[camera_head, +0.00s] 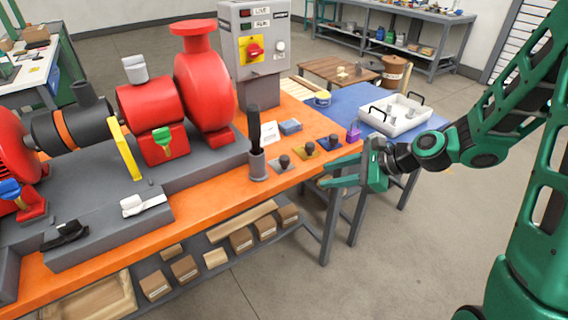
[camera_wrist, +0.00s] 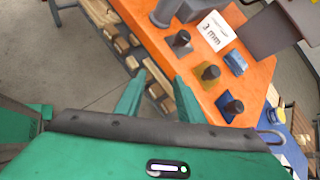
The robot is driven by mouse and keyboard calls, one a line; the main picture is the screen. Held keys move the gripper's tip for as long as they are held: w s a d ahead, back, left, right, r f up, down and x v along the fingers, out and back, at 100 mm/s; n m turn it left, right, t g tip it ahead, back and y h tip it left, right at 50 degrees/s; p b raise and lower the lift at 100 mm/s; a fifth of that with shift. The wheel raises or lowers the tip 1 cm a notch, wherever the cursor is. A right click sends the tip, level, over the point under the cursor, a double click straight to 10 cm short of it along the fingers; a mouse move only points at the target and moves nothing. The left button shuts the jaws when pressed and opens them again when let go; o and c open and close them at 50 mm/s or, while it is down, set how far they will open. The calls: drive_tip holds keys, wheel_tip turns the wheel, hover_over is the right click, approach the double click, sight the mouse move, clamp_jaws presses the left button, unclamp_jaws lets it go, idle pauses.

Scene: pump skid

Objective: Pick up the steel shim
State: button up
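The steel shim (camera_head: 284,164) is a small grey plate with a dark round knob, lying near the front edge of the orange bench top. It also shows in the wrist view (camera_wrist: 180,44), at the upper middle. A brass-coloured shim (camera_head: 305,151) and a blue shim (camera_head: 330,143) with like knobs lie in a row to its right. My gripper (camera_head: 323,176) is open and empty, off the bench's front edge and to the right of the steel shim. In the wrist view its two fingers (camera_wrist: 160,76) point towards the bench edge, apart from the shim.
A grey cup with a black-handled tool (camera_head: 257,163) stands just left of the steel shim. A "3 mm" card (camera_wrist: 216,30) and a blue-grey block (camera_head: 290,127) lie behind. A white tray (camera_head: 378,125) sits on the blue table. Open floor lies in front.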

sight(285, 161)
drive_tip(key=w+a+f+m, duration=0.1)
drive_tip(key=w+a, duration=0.2)
drive_tip(key=a, duration=0.1)
drive_tip(key=w+a+f+m+t+y, duration=0.1)
drive_tip(key=w+a+m, duration=0.1)
drive_tip(key=w+a, duration=0.1)
drive_tip(key=w+a+m+y, duration=0.1)
drive_tip(key=w+a+m, duration=0.1)
drive_tip(key=a, duration=0.3)
drive_tip(key=shift+w+a+f+t, duration=0.3)
drive_tip(key=shift+w+a+f, duration=0.05)
drive_tip(key=shift+w+f, duration=0.1)
drive_tip(key=shift+c, duration=0.4)
drive_tip(key=c, duration=0.8)
